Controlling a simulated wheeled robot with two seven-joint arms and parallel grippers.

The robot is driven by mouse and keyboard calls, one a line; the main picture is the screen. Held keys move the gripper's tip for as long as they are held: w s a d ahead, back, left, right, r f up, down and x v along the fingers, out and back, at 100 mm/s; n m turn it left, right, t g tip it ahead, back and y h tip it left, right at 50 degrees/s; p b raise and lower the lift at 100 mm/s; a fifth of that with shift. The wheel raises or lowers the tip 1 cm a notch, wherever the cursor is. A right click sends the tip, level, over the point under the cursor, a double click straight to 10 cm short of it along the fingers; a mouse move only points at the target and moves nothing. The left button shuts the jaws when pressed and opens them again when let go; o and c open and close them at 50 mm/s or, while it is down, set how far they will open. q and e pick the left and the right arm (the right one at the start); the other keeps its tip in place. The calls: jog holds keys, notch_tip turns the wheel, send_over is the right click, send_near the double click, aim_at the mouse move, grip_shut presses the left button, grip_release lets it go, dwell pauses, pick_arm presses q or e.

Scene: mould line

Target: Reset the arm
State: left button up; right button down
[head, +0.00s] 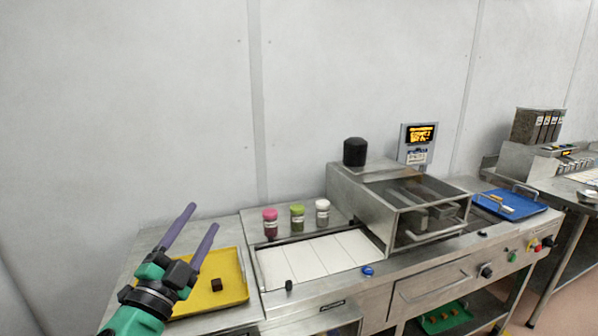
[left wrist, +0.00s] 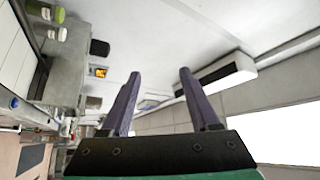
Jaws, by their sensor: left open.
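My left gripper (head: 191,228) is in the lower left of the head view. Its two purple fingers are apart and point up and to the right, with nothing between them. It is raised in front of the yellow tray (head: 238,291), partly covering it. A small dark brown block (head: 217,285) lies on that tray. In the left wrist view the open fingers (left wrist: 158,95) show with only the distant room between them. My right gripper is not in view.
Three jars with pink (head: 270,222), green (head: 297,217) and white (head: 322,212) lids stand behind white panels (head: 308,260). A metal machine with a clear hood (head: 430,212) stands right of them, then a blue tray (head: 512,207). The wall behind is bare.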

pick_arm(q)
jog(key=a+f+n+g+y, duration=0.3)
jog(key=a+f+n+y, duration=0.25)
jog(key=f+n, duration=0.2)
jog(key=s+f+n+g, duration=0.1)
jog(key=s+f+g, duration=0.2)
jog(key=f, duration=0.4)
jog(key=s+a+f+n+g, duration=0.1)
jog(key=s+f+n+g, duration=0.1)
jog(key=f, duration=0.5)
jog(key=s+a+f+n+g+y, duration=0.1)
jog(key=s+f+g, duration=0.3)
jog(key=s+f, duration=0.2)
jog(key=shift+s+f+n+g, duration=0.15)
jog(key=shift+f+n+g, duration=0.25)
jog(key=shift+f, duration=0.3)
jog(key=s+d+f+g+h, duration=0.2)
jog(key=s+d+f+g, duration=0.15)
jog(key=s+f, duration=0.4)
jog(key=s+f+g+b, duration=0.2)
jog(key=s+f+b, duration=0.15)
jog(key=f, duration=1.25)
jog(key=s+f+g+b, duration=0.15)
jog(key=s+f, duration=0.25)
jog(key=f, duration=1.1)
jog(key=s+a+f+b, duration=0.3)
jog(key=s+f, duration=1.1)
jog(key=shift+s+a+f+g+b, duration=0.2)
jog(key=shift+s+f+g+b, duration=0.1)
jog(key=shift+s+b, duration=0.1)
